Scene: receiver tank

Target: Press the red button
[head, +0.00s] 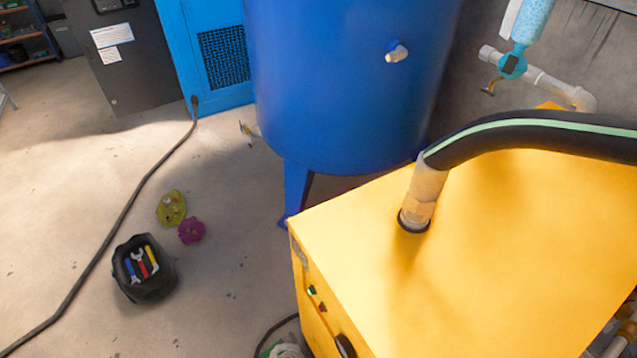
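A small red button (322,307) sits on the left side face of the yellow machine (480,260), low in the middle of the head view. A small green button (311,290) is just above and left of it on the same face. The face is seen at a steep slant, so the buttons look small. A dark round knob or fitting (345,346) is on the same face nearer the bottom edge. Neither of my grippers is in the head view.
A blue tank (340,90) on legs stands behind the machine. A thick black hose (530,135) rises from the machine's top. On the floor lie a black tool bucket (146,285), yellow-green (171,208) and purple (191,230) lumps, and a long cable (120,215).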

